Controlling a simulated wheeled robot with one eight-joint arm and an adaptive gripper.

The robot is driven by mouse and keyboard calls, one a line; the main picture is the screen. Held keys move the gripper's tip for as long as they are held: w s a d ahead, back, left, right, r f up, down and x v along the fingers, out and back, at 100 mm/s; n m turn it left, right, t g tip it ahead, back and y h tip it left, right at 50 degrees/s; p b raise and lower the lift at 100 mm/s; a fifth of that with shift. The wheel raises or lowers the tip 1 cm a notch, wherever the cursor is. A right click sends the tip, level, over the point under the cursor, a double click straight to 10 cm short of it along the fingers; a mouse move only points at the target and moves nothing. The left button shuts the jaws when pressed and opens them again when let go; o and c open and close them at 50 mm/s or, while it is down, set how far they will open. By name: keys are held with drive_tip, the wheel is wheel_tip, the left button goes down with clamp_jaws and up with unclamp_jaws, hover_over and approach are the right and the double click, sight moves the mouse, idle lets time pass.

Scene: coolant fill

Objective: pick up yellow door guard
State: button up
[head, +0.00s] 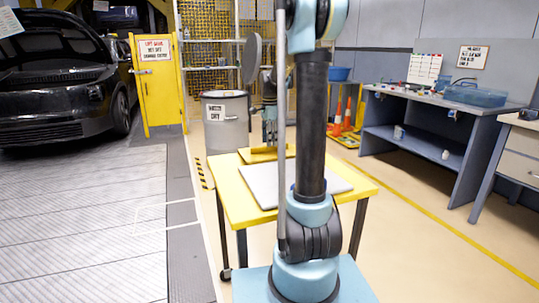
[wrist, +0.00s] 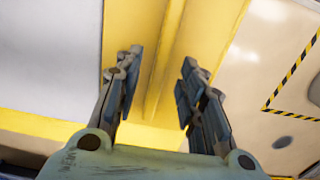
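The yellow door guard (head: 262,155) lies at the back edge of the yellow table, partly hidden by my arm. In the wrist view the yellow guard (wrist: 160,70) has a raised ridge running between my fingers. My gripper (head: 270,143) points down over it; in the wrist view my gripper (wrist: 162,60) is open, one finger on each side of the ridge. A gap shows between the ridge and each finger. I cannot tell how far the fingertips reach down beside it.
The yellow table (head: 230,190) carries a flat grey panel (head: 262,185) in front of the guard. A grey bin (head: 226,125) with a raised lid stands behind left. A workbench (head: 430,120) stands to the right. Floor between table and workbench is clear.

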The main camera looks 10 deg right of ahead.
sight(270, 151)
drive_tip(key=shift+w+f, duration=0.1)
drive_tip(key=shift+f, duration=1.6)
clamp_jaws()
